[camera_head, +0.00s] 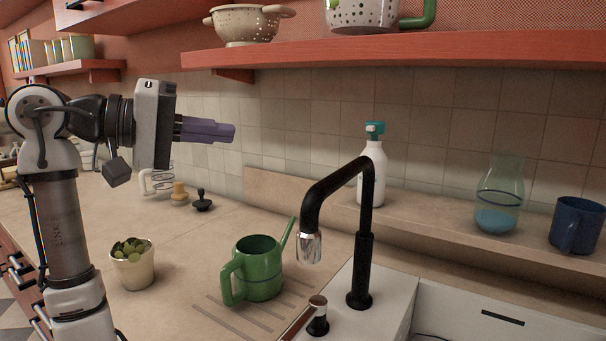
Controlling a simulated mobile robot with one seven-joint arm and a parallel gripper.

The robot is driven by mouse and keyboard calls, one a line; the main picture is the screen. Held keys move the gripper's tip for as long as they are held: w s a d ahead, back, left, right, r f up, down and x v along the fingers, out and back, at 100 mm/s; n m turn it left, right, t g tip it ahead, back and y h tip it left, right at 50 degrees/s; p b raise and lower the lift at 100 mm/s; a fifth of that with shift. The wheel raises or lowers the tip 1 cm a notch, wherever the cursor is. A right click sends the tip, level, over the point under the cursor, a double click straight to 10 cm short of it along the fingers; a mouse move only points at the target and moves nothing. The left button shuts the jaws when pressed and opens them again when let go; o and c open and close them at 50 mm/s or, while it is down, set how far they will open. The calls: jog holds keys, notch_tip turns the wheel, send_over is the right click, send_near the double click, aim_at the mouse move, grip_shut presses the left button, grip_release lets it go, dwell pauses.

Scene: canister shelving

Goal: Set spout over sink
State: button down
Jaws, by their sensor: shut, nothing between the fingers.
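A black faucet with a chrome-tipped spout (335,190) rises from the white sink's back corner. Its spout points left and forward, with the tip (309,247) beside the green watering can and over the counter's ribbed drainboard. The white sink (500,318) lies at the lower right, partly cut off by the frame. A short lever handle (318,315) stands in front of the faucet base. My gripper (232,133) has purple fingers, is shut and empty, and is held in the air left of the faucet, pointing right.
A green watering can (258,268) stands left of the faucet. A small potted plant (132,265) is farther left. A white bottle (371,176), a glass vase (498,195) and a blue mug (577,225) stand on the back ledge.

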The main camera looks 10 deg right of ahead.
jog(key=s+d+f+g+p, duration=0.1)
jog(key=d+f, duration=0.1)
jog(key=d, duration=0.4)
jog(key=s+d+f+g+p, duration=0.1)
jog(key=s+d+f, duration=0.1)
jog(key=d, duration=0.5)
jog(key=shift+s+f+m+y, duration=0.2)
jog(key=shift+f+m+y, duration=0.15)
jog(key=shift+f, duration=0.2)
jog(key=shift+s+d, duration=0.1)
jog(key=shift+d, duration=0.05)
